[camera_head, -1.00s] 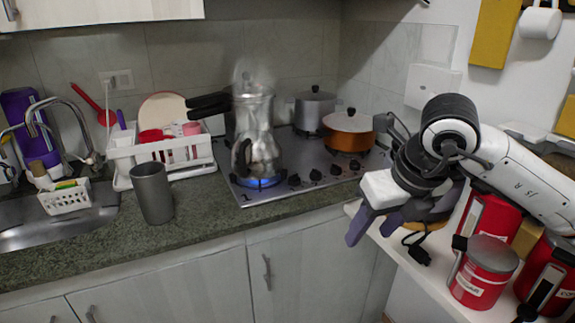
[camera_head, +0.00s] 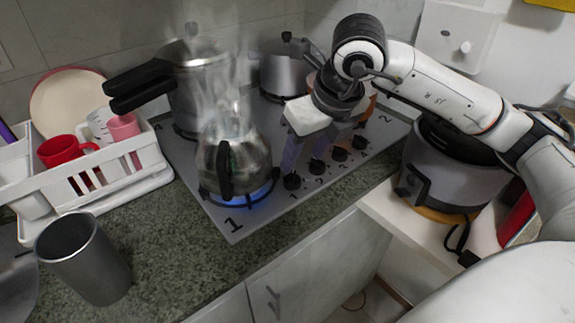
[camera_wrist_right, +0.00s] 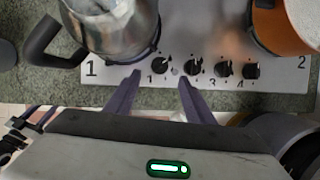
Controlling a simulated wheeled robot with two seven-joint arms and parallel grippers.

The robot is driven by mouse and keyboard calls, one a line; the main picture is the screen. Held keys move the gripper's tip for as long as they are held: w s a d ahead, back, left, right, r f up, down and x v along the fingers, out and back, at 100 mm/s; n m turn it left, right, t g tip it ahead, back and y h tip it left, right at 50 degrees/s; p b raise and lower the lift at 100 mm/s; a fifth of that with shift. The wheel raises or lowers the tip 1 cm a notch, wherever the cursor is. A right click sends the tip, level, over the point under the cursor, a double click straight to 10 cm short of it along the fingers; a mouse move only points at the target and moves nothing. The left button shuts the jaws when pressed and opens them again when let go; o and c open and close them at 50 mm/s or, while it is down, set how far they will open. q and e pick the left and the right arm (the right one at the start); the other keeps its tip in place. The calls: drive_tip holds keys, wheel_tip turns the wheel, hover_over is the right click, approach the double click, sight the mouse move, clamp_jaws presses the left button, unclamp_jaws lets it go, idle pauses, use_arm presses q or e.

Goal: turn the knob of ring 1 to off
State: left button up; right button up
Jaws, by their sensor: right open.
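The knob of ring 1 (camera_head: 292,181) is the nearest black knob on the grey hob's front edge. In the right wrist view that knob (camera_wrist_right: 159,65) lies just beyond and between the fingertips. In the right wrist view the fingers (camera_wrist_right: 160,78) are apart and empty; contact with the knob cannot be told. My left gripper is not in view.
Other knobs (camera_head: 339,153) stand close beside in a row. A steaming pot (camera_head: 203,75) and an orange pan (camera_wrist_right: 290,25) are on the hob. A grey cup (camera_head: 85,260) and dish rack (camera_head: 100,185) stand left. A rice cooker (camera_head: 450,170) sits right.

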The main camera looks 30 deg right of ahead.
sight(294, 177)
drive_tip(key=x, duration=0.8)
drive_tip(key=shift+f+p, duration=0.1)
drive_tip(key=shift+p, duration=0.2)
drive_tip(key=c, duration=1.1)
